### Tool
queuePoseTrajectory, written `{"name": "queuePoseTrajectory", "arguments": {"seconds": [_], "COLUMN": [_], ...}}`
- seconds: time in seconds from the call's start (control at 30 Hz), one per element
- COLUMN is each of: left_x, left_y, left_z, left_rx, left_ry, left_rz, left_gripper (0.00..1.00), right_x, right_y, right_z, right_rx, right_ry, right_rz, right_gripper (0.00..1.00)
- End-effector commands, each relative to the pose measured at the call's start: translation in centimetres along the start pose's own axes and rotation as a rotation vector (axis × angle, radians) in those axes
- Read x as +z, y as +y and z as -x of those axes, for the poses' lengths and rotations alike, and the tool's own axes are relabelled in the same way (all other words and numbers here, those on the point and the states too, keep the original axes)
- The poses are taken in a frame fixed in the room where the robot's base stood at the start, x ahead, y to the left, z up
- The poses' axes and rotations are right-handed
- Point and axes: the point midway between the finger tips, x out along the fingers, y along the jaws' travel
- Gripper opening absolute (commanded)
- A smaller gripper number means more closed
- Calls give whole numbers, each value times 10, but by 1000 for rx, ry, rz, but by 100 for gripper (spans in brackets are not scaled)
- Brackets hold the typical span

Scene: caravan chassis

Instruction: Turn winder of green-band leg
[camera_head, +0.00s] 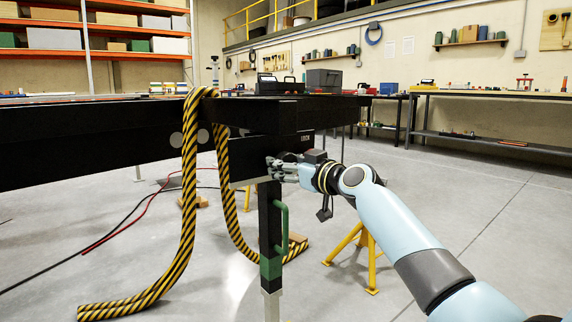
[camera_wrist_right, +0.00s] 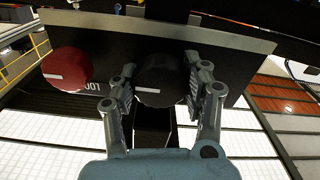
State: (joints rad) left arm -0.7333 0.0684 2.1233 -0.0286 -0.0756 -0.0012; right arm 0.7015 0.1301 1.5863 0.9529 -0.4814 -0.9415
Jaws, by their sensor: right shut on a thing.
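The green-band leg (camera_head: 271,268) stands upright under the chassis corner. It is a black post with a green band low down and a green handle (camera_head: 283,225) on its side. My right gripper (camera_head: 279,169) is at the panel above this leg. In the right wrist view, its two fingers (camera_wrist_right: 160,92) are on either side of a round black knob (camera_wrist_right: 160,78) with a white mark, and shut on it. I cannot tell for certain that this knob is the leg's winder. A red knob (camera_wrist_right: 68,70) with a white mark sits beside it on the panel. My left gripper is not in view.
The black chassis (camera_head: 90,140) spans the left. Yellow-black striped hoses (camera_head: 190,200) hang over it down to the floor. A yellow stand (camera_head: 345,245) is behind my right arm. Red and black cables lie on the floor at left. The floor at right is mostly clear.

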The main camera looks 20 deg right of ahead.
Motion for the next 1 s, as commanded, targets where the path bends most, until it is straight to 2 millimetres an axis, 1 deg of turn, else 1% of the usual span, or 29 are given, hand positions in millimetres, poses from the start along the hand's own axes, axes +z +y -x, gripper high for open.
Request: {"name": "queuePoseTrajectory", "arguments": {"seconds": [0.23,0.37,1.0], "left_x": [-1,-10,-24], "left_y": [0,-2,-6], "left_z": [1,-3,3], "left_rx": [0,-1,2], "left_ry": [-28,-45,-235], "left_rz": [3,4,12], "left_gripper": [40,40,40], "right_x": [0,-1,-1], "right_y": [0,0,0], "right_z": [0,0,0], "right_rx": [0,0,0], "right_ry": [-1,-1,-1], "right_rz": [-98,-194,-796], "right_gripper": [15,15,15]}}
